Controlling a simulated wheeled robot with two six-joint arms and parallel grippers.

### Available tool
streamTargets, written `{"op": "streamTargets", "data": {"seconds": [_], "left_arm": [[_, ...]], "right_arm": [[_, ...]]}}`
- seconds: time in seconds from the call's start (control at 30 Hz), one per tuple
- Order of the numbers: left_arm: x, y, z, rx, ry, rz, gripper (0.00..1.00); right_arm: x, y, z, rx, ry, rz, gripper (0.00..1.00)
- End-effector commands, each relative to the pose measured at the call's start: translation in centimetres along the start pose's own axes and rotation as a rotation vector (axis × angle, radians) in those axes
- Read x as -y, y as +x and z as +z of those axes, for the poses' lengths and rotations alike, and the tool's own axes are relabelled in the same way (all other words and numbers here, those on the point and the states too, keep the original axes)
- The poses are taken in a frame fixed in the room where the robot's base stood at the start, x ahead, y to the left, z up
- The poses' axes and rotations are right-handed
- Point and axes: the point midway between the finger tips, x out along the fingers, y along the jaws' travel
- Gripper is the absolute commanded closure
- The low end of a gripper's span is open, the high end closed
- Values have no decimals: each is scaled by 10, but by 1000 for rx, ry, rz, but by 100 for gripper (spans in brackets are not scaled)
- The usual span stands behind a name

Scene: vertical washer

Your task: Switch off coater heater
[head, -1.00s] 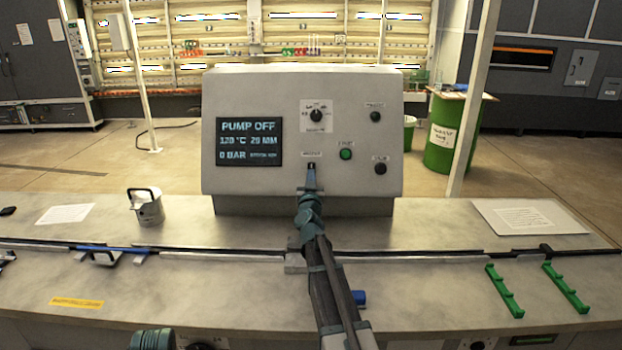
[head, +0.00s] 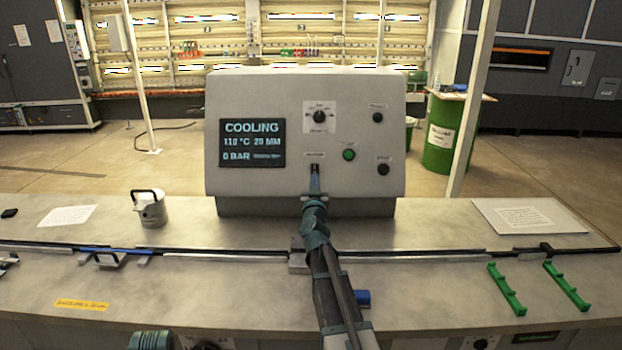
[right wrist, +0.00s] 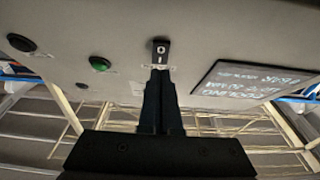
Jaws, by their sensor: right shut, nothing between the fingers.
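The grey control box (head: 235,95) stands on the bench with its sloped panel facing me. Its screen (head: 252,143) reads COOLING, about 110 °C, 20 MM, 0 BAR; the screen also shows upside down in the right wrist view (right wrist: 255,85). A small black rocker switch marked O and I (right wrist: 161,50) sits low in the panel's middle. My right gripper (head: 314,174) is shut and empty, its tips at the switch's lower edge; in the right wrist view the tips (right wrist: 160,74) seem to touch or nearly touch it.
A rotary knob (head: 320,116), a green button (head: 348,155) and two dark buttons (head: 378,117) (head: 383,169) are on the panel. A grey metal jug (head: 152,210) stands left on the bench. Green racks (head: 507,290) lie at the right.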

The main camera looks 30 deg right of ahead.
Motion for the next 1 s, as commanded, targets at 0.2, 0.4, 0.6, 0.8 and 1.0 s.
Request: {"op": "streamTargets", "data": {"seconds": [0.2, 0.4, 0.6, 0.8, 1.0], "left_arm": [[-3, 30, -2, 0, 0, 0, 34], [-4, 46, -3, 0, 0, 0, 34], [-5, 48, -3, 0, 0, 0, 34], [-4, 48, -3, 0, 0, 0, 34], [-4, 48, -3, 0, 0, 0, 34]], "right_arm": [[-1, -52, 22, 0, 1, -1, 100], [0, -86, 34, 0, 0, -1, 100], [0, -94, 35, 0, -1, 0, 100], [0, -94, 34, 0, -1, 0, 100], [0, -94, 34, 0, -1, 0, 100]]}}
